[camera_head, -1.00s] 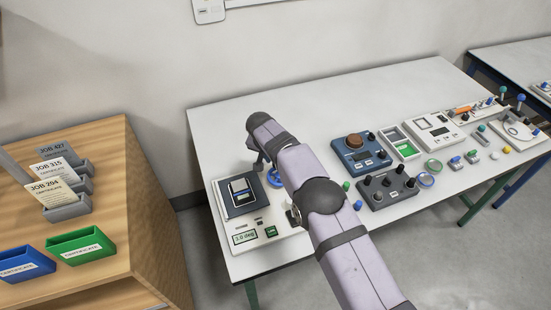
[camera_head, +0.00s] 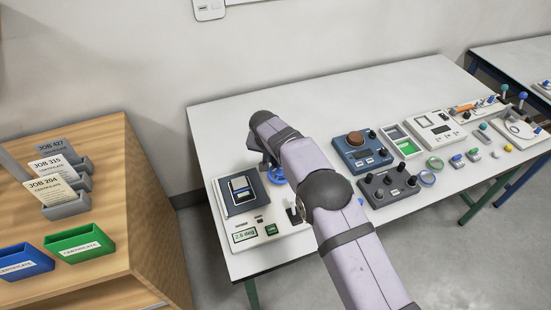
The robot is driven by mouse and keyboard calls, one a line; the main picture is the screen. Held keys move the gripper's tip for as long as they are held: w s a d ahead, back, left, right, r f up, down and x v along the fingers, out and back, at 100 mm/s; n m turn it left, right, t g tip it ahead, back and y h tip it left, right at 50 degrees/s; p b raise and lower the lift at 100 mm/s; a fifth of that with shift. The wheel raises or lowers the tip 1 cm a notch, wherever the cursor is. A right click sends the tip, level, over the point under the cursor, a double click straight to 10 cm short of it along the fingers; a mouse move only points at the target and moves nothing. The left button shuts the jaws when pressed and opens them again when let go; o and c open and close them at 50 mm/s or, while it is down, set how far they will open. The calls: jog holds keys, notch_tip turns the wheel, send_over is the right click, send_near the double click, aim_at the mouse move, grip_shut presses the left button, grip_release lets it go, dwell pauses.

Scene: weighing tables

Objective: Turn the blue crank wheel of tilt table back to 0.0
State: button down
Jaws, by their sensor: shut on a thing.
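The tilt table (camera_head: 222,214) is a pale unit at the left end of the white table, with a dark plate and a small block on it. Its blue crank wheel (camera_head: 277,176) shows at its back right, partly covered by my arm. Its display (camera_head: 244,236) seems to read 2.6 deg, in small digits. My gripper (camera_head: 266,165) points down at the left of the wheel and is shut on it. The fingertips and their exact grip are mostly hidden behind my own arm.
A blue instrument (camera_head: 362,153) and a dark box with several knobs (camera_head: 388,186) stand right of my arm. Trays and other devices fill the table's right side. The table's back left is clear. A wooden cabinet (camera_head: 150,220) with certificate bins stands at the left.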

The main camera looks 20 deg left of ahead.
aim_at(270, 175)
jog(key=n, duration=0.1)
jog(key=n+y+b, duration=0.1)
jog(key=s+n, duration=0.1)
jog(key=n, duration=0.1)
jog(key=shift+s+a+y+b, duration=0.1)
jog(key=shift+a+y+b, duration=0.2)
jog(key=shift+y, duration=0.1)
jog(key=n, duration=0.2)
jog(key=s+n+g+y+b, duration=0.1)
jog(key=n, duration=0.1)
jog(key=shift+f, duration=0.1)
jog(key=n+b, duration=0.1)
jog(key=s+n+g+b, duration=0.1)
jog(key=n, duration=0.1)
jog(key=n+g+y+b, duration=0.1)
jog(key=shift+s+d, duration=0.15)
jog(key=shift+s, duration=0.1)
jog(key=shift+s+d+n+g+b, duration=0.25)
jog(key=shift+n+g+b, duration=0.15)
jog(key=shift+n, duration=0.65)
jog(key=shift+s+d+n+g+b, duration=0.1)
jog(key=shift+s+n+g+b, duration=0.3)
jog(key=shift+n, duration=0.65)
jog(key=shift+w, duration=0.15)
jog(key=c, duration=1.6)
grip_release()
jog(key=shift+c, duration=0.2)
jog(key=b+v, duration=0.2)
jog(key=v, duration=0.5)
jog(key=shift+r, duration=0.25)
